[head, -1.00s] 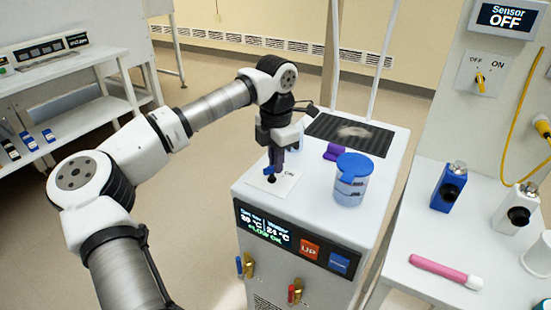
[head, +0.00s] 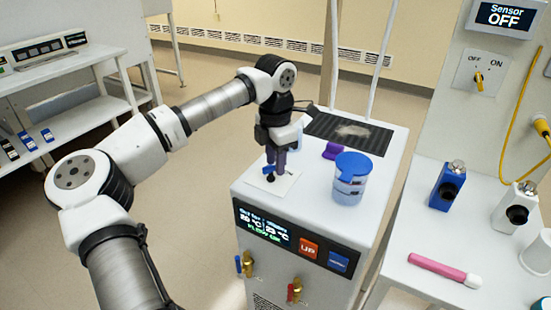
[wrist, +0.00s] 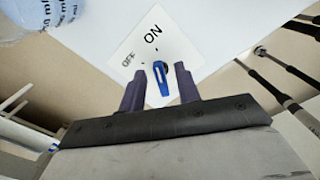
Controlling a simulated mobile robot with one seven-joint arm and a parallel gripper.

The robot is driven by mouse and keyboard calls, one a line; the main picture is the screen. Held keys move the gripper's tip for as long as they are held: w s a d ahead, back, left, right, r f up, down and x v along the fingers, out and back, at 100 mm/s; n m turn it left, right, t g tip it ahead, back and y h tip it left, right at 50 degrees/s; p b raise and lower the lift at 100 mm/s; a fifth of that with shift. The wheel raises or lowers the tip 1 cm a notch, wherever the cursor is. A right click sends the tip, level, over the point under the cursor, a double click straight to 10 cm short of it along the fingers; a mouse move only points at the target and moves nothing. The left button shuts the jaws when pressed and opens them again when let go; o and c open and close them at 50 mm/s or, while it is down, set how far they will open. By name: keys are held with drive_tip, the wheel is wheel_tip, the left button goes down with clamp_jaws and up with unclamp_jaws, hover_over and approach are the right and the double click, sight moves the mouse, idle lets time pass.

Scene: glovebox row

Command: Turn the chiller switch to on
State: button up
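My gripper (head: 275,174) points down over the switch plate (head: 264,187). In the wrist view my gripper (wrist: 160,78) is open, with a visible gap on each side of the handle. In the head view my fingers partly hide the switch.
A blue-lidded container (head: 350,180) and a purple item (head: 335,149) stand close on the chiller top. A dark ribbed mat (head: 350,133) lies behind. The right bench holds a blue device (head: 447,187) and a pink tube (head: 440,270). A wall panel (head: 505,14) reads Sensor OFF.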

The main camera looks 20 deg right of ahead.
wheel_tip(320, 180, up, 14)
idle(0.6)
drive_tip(key=shift+f, duration=0.1)
idle(0.4)
